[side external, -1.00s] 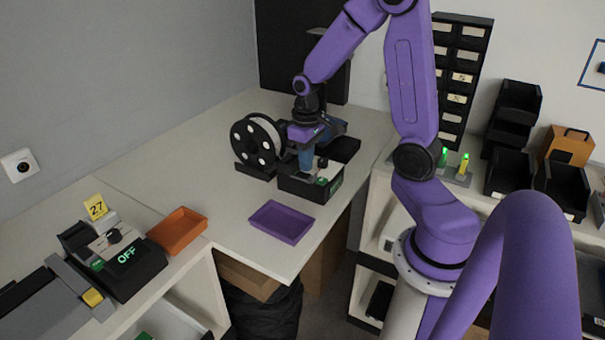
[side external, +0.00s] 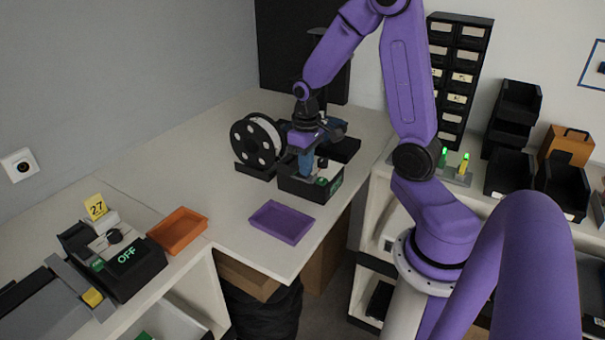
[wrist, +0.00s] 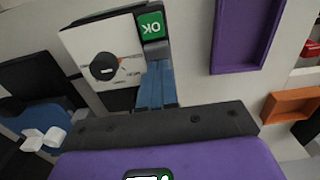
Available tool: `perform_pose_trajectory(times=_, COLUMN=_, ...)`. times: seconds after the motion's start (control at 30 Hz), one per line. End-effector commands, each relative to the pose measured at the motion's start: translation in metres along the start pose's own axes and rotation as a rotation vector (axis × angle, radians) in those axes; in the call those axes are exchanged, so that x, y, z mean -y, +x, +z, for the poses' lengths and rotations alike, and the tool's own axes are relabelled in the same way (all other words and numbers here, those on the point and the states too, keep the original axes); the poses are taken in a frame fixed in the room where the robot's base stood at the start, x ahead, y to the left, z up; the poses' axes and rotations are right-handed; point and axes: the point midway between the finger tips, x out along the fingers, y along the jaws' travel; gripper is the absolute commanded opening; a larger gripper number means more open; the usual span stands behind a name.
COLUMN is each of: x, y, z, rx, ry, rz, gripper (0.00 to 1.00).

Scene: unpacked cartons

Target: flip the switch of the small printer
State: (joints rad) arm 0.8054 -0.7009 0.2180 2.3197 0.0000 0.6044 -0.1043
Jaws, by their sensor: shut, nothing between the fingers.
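A small boxy device (side external: 296,187) with a pale top and dark sides, which I take for the small printer, stands on the bench beside a spool. My gripper (side external: 306,172) is shut and empty, pointing down at the device's top. Its blue fingers (wrist: 158,66) are close to or touching that grey piece; contact is unclear. The device's green display text is too small to read.
A black-and-white spool (side external: 257,142) stands just left of my gripper. A purple tray (side external: 281,222) and an orange tray (side external: 177,231) lie nearer. Another device (side external: 139,268) with an OFF display and a yellow 27 tag (side external: 96,207) stands at the left.

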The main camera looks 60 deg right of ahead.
Motion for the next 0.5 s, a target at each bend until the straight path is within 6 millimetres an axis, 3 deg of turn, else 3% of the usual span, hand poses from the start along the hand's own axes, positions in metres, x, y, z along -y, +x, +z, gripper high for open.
perform_pose_trajectory(times=0.5, x=-0.0001, y=0.0021, z=-0.0005, rx=-0.002, ry=0.0, rz=0.0, gripper=0.0)
